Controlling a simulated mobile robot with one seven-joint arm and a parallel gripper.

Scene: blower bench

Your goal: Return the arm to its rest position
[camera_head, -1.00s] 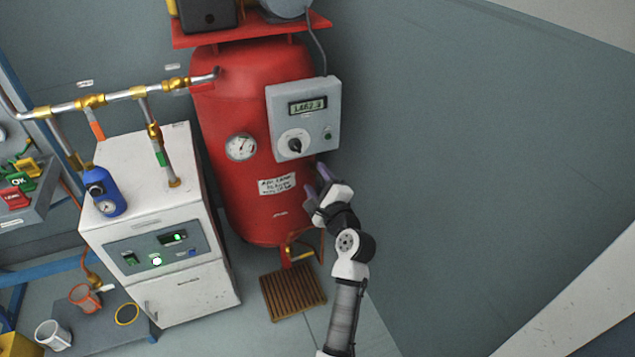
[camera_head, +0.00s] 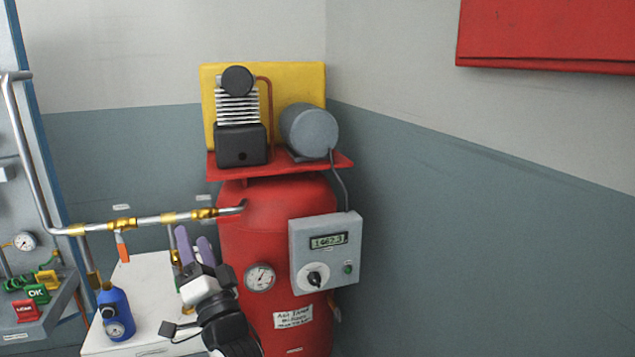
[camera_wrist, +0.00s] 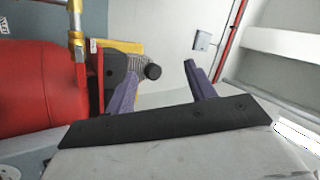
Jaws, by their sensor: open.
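My gripper (camera_head: 195,246) has purple fingers and points up in the head view, in front of the white cabinet and the left side of the red tank. In the wrist view my gripper (camera_wrist: 160,80) shows its two fingers spread apart with nothing between them. The arm below it runs off the bottom edge of the head view.
A red tank (camera_head: 250,222) carries a grey control box (camera_head: 300,250) and a gauge (camera_head: 259,277). A pipe (camera_head: 150,220) with brass fittings runs behind my gripper. A blue bottle (camera_head: 116,312) stands on the white cabinet (camera_head: 150,280). Open room lies to the right.

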